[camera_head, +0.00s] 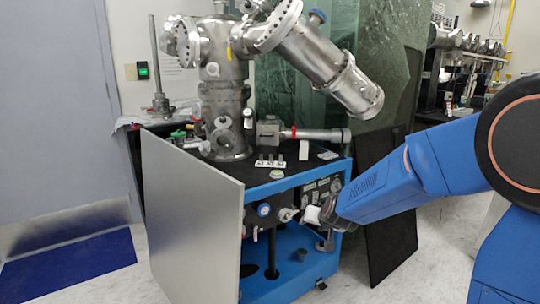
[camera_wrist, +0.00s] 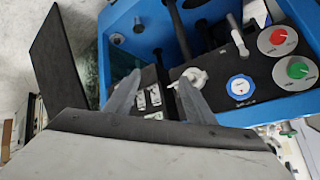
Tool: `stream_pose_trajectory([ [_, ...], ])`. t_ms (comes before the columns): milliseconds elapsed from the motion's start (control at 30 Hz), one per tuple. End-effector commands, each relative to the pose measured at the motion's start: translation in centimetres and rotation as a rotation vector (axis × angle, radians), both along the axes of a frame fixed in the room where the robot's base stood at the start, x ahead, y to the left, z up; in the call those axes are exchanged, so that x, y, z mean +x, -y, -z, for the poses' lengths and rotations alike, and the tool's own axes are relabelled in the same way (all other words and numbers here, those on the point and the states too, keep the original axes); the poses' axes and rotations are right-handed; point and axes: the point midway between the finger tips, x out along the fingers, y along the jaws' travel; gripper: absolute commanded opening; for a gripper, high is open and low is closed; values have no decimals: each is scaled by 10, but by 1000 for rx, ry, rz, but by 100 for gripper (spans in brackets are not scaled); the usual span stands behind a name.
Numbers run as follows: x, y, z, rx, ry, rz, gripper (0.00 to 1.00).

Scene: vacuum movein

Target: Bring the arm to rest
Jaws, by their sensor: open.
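My blue arm reaches in from the right in the head view. My gripper (camera_head: 322,214) is at the front right of the blue frame (camera_head: 283,286), close to its control panel. In the wrist view my gripper (camera_wrist: 158,82) shows two grey fingers spread apart with nothing between them. Beyond them is the dark panel with a white knob (camera_wrist: 193,77), a blue-and-white round dial (camera_wrist: 240,87), a red button (camera_wrist: 278,38) and a green button (camera_wrist: 297,70). Whether the fingertips touch the panel cannot be told.
A steel vacuum chamber (camera_head: 226,103) stands on the frame's black top, its angled cylinder (camera_head: 326,67) above my gripper. A grey panel (camera_head: 190,220) stands at the left front. A black board (camera_head: 390,215) leans behind my forearm. A blue mat (camera_head: 68,265) lies at left.

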Motion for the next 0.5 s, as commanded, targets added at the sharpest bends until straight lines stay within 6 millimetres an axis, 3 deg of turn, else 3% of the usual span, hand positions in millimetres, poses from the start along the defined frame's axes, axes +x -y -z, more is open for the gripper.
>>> stream_pose_trajectory([
  [200,-58,17,-38,-12,-42,-62,49],
  [500,-145,44,-71,-57,-113,-132,49],
])
